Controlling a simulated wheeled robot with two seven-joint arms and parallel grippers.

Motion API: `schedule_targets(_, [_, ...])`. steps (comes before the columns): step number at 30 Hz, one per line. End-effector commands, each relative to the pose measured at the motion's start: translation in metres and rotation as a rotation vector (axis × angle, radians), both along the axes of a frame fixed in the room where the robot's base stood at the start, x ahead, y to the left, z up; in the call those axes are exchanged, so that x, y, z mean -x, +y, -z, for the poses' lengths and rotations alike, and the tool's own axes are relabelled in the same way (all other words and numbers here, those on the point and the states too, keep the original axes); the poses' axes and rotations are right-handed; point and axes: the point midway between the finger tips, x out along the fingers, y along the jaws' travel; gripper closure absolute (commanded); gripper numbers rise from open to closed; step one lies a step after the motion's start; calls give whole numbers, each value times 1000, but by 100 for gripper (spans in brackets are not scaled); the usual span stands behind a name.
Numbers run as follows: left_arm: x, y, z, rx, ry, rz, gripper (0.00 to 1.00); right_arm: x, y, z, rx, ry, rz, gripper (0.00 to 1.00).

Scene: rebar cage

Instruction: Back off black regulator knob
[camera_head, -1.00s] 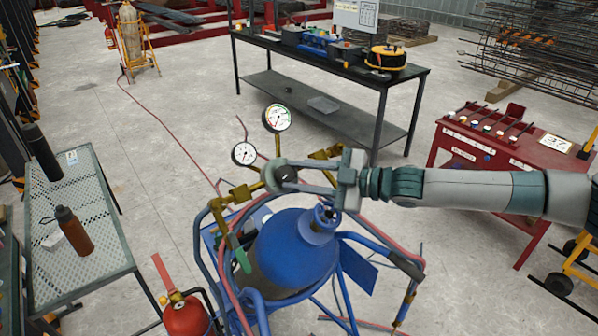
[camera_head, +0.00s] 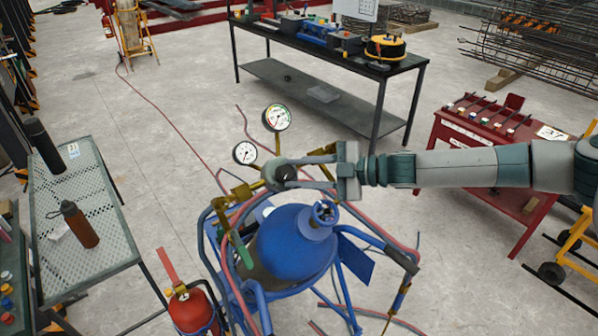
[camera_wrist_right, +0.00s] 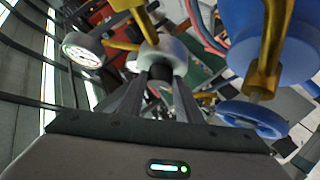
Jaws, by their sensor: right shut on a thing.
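The black regulator knob (camera_head: 286,173) sits on the front of a round grey regulator body (camera_head: 270,174), above the blue gas cylinder (camera_head: 290,247). My right gripper (camera_head: 287,172) reaches in from the right and is shut on the knob, one finger above it and one below. In the right wrist view the dark knob (camera_wrist_right: 160,73) shows between the fingertips, partly hidden by them. Two round gauges, an upper one (camera_head: 276,118) and a lower one (camera_head: 245,153), stand beside the regulator on brass fittings. My left gripper is not in view.
A blue cart frame (camera_head: 348,283) and red hoses surround the cylinder. The cylinder's blue valve handwheel (camera_head: 324,213) is just below my right gripper. A red extinguisher (camera_head: 191,309) and mesh table (camera_head: 95,215) stand left, a red table (camera_head: 480,150) right, and a dark workbench (camera_head: 330,108) behind.

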Motion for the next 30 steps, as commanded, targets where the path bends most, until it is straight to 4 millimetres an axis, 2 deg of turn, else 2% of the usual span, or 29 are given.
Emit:
schedule_targets(2, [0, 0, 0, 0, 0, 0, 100, -1, 1, -3, -2, -5, 0, 91])
schedule_targets(3, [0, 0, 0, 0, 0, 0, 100, -1, 1, -3, -2, -5, 0, 64])
schedule_targets(5, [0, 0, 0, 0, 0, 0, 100, -1, 1, -2, -1, -5, 0, 50])
schedule_targets(14, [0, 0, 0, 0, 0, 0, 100, 0, 0, -1, 0, -2, 0, 50])
schedule_targets(20, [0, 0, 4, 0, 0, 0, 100, 2, -7, -2, -1, -3, 1, 50])
schedule_targets(26, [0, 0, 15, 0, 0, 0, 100, 8, -29, -6, 0, -4, 2, 50])
schedule_targets(30, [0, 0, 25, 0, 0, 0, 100, 15, -52, -11, 0, -4, 3, 50])
